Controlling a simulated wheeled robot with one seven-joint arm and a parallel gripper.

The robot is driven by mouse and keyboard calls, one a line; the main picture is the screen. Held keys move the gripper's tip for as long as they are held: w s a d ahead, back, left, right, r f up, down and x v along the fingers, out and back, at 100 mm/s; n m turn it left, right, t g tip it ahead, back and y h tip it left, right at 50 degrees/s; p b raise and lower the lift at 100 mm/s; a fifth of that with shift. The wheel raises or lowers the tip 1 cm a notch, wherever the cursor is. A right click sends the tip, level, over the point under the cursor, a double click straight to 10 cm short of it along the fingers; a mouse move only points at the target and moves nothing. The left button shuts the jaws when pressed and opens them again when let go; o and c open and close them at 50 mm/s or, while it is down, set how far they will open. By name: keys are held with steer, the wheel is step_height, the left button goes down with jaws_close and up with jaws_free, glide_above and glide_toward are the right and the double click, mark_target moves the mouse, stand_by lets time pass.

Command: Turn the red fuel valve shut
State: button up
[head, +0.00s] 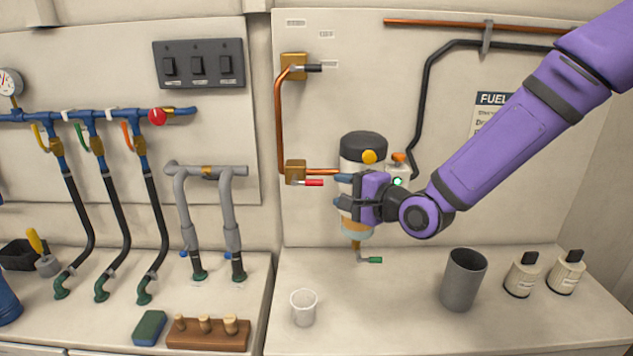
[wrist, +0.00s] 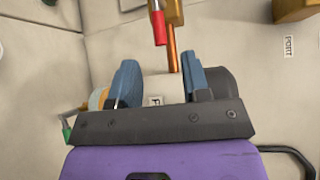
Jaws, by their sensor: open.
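The red fuel valve handle (head: 313,183) sticks out to the right from a brass valve body (head: 295,172) on the back panel. It lies level, beside and roughly parallel to the copper pipe that runs right toward the filter. My gripper (head: 342,190) is open, a short way right of the red handle's tip, in front of the white filter. In the wrist view the red handle (wrist: 158,27) and part of the brass body (wrist: 174,12) show beyond the fingertips of my gripper (wrist: 160,72). The handle is not between the fingers; the pale filter body shows behind them.
The black-capped filter (head: 362,148) stands behind my gripper, with a green-handled drain (head: 375,260) below. A black-handled valve (head: 313,68) sits above. A grey cup (head: 463,280), a clear cup (head: 303,307) and two bottles (head: 522,275) stand on the counter. A red knob (head: 157,116) is on the left manifold.

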mark_target(319, 184)
steer(key=x, duration=0.8)
steer(key=shift+w+a+f, duration=0.1)
steer(key=shift+w+a, duration=0.15)
steer(key=shift+w, duration=0.05)
jaws_close()
